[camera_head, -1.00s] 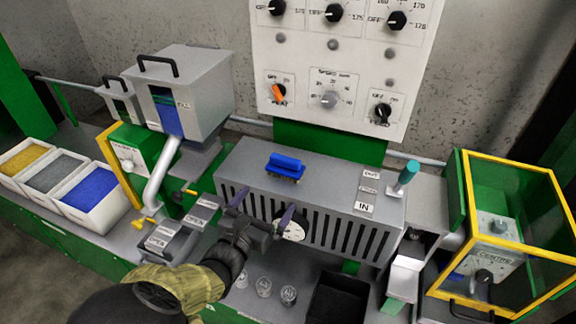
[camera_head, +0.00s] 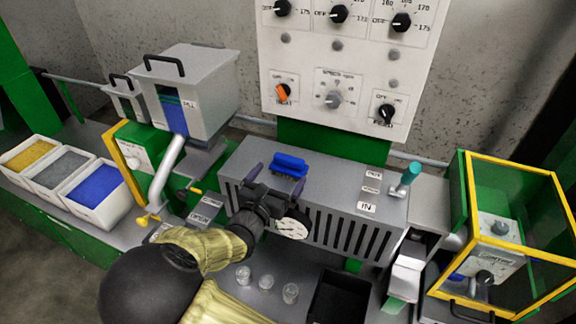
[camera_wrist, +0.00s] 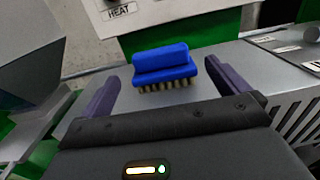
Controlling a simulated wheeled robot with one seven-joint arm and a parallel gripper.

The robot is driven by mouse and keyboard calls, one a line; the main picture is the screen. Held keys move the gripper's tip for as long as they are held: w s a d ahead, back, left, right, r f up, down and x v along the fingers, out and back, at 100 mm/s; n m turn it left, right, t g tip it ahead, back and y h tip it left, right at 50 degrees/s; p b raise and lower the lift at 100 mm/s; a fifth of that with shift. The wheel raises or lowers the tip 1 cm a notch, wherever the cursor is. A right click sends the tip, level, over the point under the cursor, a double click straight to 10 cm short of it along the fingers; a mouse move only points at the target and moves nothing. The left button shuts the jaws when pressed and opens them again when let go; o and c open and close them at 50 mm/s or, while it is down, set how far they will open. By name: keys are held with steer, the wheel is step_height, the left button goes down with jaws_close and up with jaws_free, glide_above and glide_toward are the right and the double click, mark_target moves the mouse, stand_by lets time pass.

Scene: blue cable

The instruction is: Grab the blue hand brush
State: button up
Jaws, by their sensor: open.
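The blue hand brush (camera_head: 290,164) lies on top of the grey slotted machine housing (camera_head: 330,190), bristles down, near its back left part. In the wrist view the brush (camera_wrist: 162,66) sits ahead of and between my two purple fingers, with its pale bristles showing below the blue body. My gripper (camera_head: 278,176) is open and empty, with its fingers spread at the top front edge of the housing, near the brush. In the wrist view my gripper (camera_wrist: 160,85) does not visibly touch the brush.
A control panel (camera_head: 345,70) rises behind. A grey hopper (camera_head: 190,90) stands at left, and a yellow-framed box (camera_head: 510,225) at right. Small clear cups (camera_head: 266,280) and a black bin (camera_head: 338,298) are in front.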

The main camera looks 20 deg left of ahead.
mark_target(292, 156)
steer(key=shift+w+d, duration=0.15)
steer(key=shift+w, duration=0.75)
steer(key=shift+w+d, duration=0.15)
steer(key=shift+w, duration=0.7)
steer(key=shift+w, duration=0.15)
steer(key=w, duration=0.1)
steer(key=w+p, duration=0.1)
steer(key=w, duration=0.3)
steer(key=shift+d+r+p, duration=0.1)
steer(key=shift+d+p, duration=0.15)
steer(key=shift+p, duration=0.05)
steer(key=c, duration=1.1)
steer(key=shift+o, duration=0.2)
steer(key=shift+r, duration=0.1)
